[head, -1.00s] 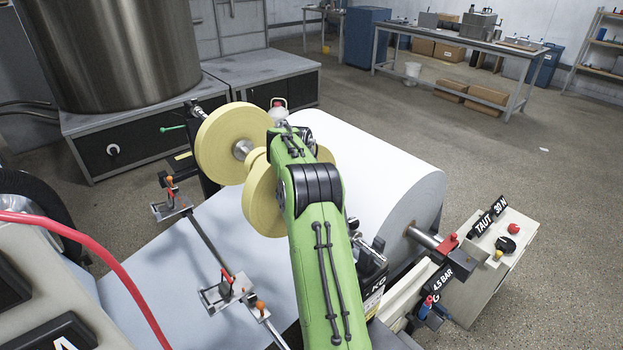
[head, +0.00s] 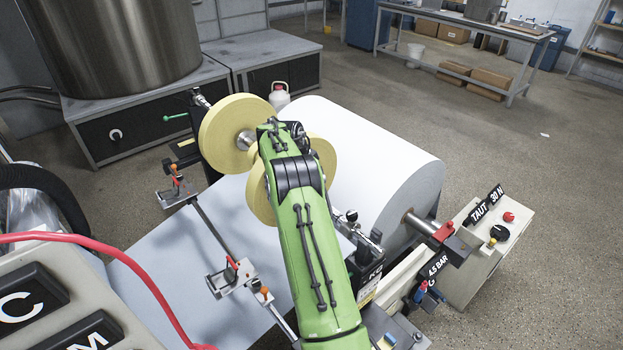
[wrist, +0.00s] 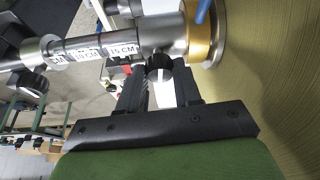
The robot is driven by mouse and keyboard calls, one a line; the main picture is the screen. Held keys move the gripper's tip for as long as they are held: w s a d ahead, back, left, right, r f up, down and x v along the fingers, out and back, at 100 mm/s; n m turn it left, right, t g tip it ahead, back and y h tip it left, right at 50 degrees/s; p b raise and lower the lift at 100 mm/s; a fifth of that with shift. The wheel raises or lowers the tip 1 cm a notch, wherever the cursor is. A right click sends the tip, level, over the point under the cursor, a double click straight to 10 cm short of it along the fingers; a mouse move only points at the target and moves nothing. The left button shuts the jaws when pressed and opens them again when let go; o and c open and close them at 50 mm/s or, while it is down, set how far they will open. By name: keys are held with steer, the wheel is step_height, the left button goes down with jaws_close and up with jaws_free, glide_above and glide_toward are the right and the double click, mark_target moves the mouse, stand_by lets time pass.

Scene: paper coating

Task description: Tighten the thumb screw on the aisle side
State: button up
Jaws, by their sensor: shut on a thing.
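A black thumb screw knob (wrist: 159,66) hangs under a metal collar on a steel shaft (wrist: 120,42) in the wrist view. My gripper (wrist: 160,78) comes from below, its two black fingers shut on this knob. A second black knob (wrist: 35,83) sits under another collar farther left on the shaft. Scale labels reading 15 CM and 10 CM lie between the collars. A brass-coloured ring (wrist: 203,32) and a tan disc face (wrist: 275,90) are at the right. In the head view my green arm hides the fingers and the held knob.
Yellow rolls (head: 237,132) stand close beside my arm in the head view. A large white paper roll (head: 385,150) lies to the right. A control box (head: 480,250) with TAUT 30 N stands beyond it. Open floor (head: 545,190) is at the right.

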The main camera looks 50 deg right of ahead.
steer(key=o, duration=1)
steer(key=shift+o, duration=0.2)
steer(key=p+v, duration=0.2)
steer(key=v, duration=1.3)
steer(key=shift+a+r+p, duration=0.25)
steer(key=shift+r+p, duration=0.05)
steer(key=shift+r, duration=0.05)
steer(key=s+a+r+n+t+y, duration=0.1)
steer(key=s+a+r+n+t, duration=0.1)
steer(key=s+a+r+n, duration=0.35)
steer(key=s+a+r+n+t, duration=0.1)
steer(key=s+a+r+n, duration=0.2)
steer(key=a+r, duration=0.5)
steer(key=s+a+f+n+t+y, duration=0.1)
steer(key=s+a+f+n, duration=0.3)
steer(key=s+a, duration=0.5)
steer(key=s+a+f+n+t+y, duration=0.1)
steer(key=s+a+f+n, duration=0.3)
steer(key=s+a, duration=0.5)
steer(key=shift+s+n+t+y, duration=0.4)
steer(key=shift+s+n+y, duration=0.3)
steer(key=shift+n, duration=0.25)
